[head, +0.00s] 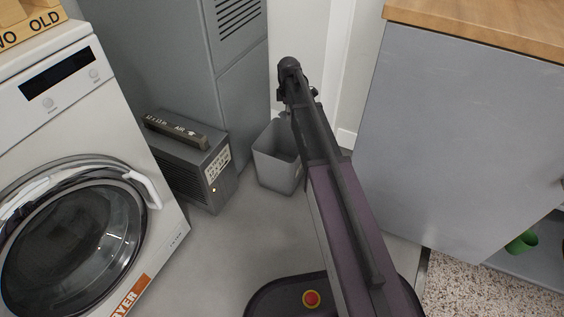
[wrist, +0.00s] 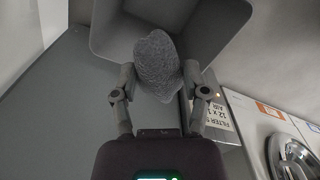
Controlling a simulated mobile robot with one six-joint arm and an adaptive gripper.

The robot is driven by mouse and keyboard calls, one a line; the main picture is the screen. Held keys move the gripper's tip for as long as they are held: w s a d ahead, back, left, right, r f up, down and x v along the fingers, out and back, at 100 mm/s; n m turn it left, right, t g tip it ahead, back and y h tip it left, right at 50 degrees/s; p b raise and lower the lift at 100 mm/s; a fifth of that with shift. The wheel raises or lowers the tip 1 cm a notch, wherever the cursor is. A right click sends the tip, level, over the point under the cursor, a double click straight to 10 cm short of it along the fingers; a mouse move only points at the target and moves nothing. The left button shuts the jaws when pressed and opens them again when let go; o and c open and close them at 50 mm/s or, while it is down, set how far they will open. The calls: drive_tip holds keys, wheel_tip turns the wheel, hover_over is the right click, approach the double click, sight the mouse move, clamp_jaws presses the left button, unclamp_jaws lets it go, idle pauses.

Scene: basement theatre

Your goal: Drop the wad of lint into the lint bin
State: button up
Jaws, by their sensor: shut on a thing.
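The wad of lint (wrist: 156,55) is a grey, rough, rounded lump in the wrist view. My gripper (wrist: 160,72) is shut on it, one finger on each side. The lint bin (head: 272,175) is an open grey bin on the floor in the head view, left of my arm. It also shows in the wrist view (wrist: 107,32), its open mouth behind the wad. The wad overlaps the bin's opening there; its height above the rim is hard to tell. In the head view my arm hides most of the gripper and the wad cannot be made out clearly.
A grey filter box (head: 190,165) stands left of the bin, beside a white washing machine (head: 75,190). A tall grey cabinet (head: 180,60) is behind. A grey counter (head: 455,130) with a wooden top is at the right. The floor in front of the bin is clear.

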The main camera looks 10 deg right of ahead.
drive_tip(key=shift+f+b, duration=2.8)
drive_tip(key=shift+f, duration=0.1)
drive_tip(key=o, duration=0.8)
drive_tip(key=shift+s, duration=0.1)
drive_tip(key=s+r+m+p, duration=0.8)
drive_tip(key=s+r+p, duration=0.3)
drive_tip(key=s, duration=0.4)
drive_tip(key=s+r+m+p, duration=0.8)
drive_tip(key=s+r+p, duration=0.4)
drive_tip(key=s, duration=0.2)
drive_tip(key=r+p, duration=3.6)
drive_tip(key=shift+a+r, duration=0.2)
